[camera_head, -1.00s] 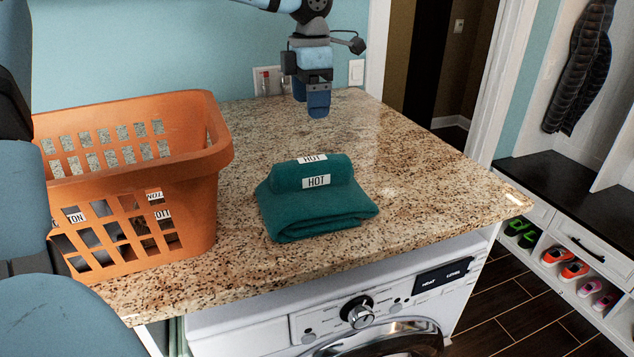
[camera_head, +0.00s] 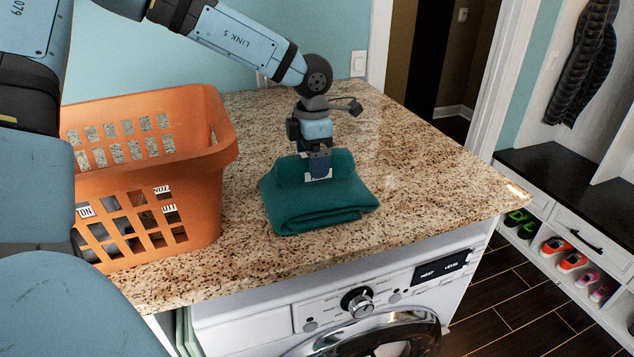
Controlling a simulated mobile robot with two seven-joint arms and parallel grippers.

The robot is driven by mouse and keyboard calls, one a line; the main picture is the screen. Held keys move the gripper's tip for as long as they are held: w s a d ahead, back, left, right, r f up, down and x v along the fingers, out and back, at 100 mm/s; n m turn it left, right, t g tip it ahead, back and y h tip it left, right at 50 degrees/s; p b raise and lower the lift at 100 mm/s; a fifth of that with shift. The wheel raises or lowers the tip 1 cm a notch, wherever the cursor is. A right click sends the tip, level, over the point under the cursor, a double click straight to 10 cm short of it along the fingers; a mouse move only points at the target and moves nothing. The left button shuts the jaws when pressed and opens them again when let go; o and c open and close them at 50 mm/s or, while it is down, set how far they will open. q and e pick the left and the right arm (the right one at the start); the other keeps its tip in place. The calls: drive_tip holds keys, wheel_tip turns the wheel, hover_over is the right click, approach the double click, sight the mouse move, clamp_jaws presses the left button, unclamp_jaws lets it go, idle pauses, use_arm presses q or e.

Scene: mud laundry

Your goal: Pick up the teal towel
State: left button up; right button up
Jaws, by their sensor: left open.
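The teal towel (camera_head: 316,206) lies folded on the granite counter, with a thicker folded part at its back and a white label partly covered. My left gripper (camera_head: 319,175) points down at the label on the towel's upper part. Its jaws are open. It hides part of the label, and I cannot tell whether the fingertips touch the cloth. My right gripper is not in view.
An orange laundry basket (camera_head: 205,190) with labelled contents stands left of the towel. The speckled granite countertop (camera_head: 420,185) is clear to the right. A white washing machine (camera_head: 255,328) is under the counter. A shoe bench (camera_head: 565,185) stands at far right.

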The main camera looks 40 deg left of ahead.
use_arm(q)
drive_tip(key=shift+f, duration=0.35)
drive_tip(key=shift+r, duration=0.1)
drive_tip(key=c, duration=1.5)
